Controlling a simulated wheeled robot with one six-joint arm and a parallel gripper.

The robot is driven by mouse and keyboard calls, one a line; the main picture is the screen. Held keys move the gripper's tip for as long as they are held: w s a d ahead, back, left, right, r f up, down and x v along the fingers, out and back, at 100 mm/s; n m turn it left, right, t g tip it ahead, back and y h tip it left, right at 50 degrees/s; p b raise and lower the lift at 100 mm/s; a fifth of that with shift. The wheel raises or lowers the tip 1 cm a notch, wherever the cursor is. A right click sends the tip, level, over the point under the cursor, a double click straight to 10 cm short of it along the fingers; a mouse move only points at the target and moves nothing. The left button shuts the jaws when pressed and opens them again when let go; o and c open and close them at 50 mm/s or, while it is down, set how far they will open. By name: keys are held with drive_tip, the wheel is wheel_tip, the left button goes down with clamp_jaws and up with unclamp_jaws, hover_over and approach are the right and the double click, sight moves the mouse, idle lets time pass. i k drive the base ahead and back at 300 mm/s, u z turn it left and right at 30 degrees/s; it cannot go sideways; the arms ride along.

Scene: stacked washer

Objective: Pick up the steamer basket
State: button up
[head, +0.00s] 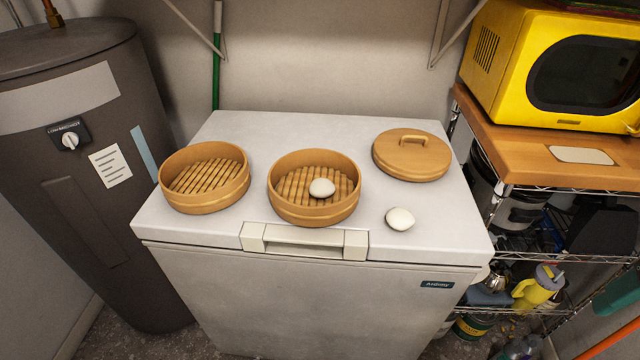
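Two round bamboo steamer baskets stand on the white chest-like appliance. The left steamer basket (204,202) is empty, with its slatted bottom showing. The middle steamer basket (313,213) holds one white bun (321,188). A second white bun (400,219) lies on the white top, right of the middle basket. A round bamboo lid (411,157) with a bar handle lies flat at the back right. My gripper is not in view.
The white appliance top (290,131) is clear along the back, with a handle (305,242) at its front edge. A dark tank (80,190) stands close on the left. A shelf with a yellow microwave (510,60) stands on the right. Metal brackets are on the wall behind.

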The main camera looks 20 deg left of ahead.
sight(206, 187)
drive_tip(key=u, duration=1.6)
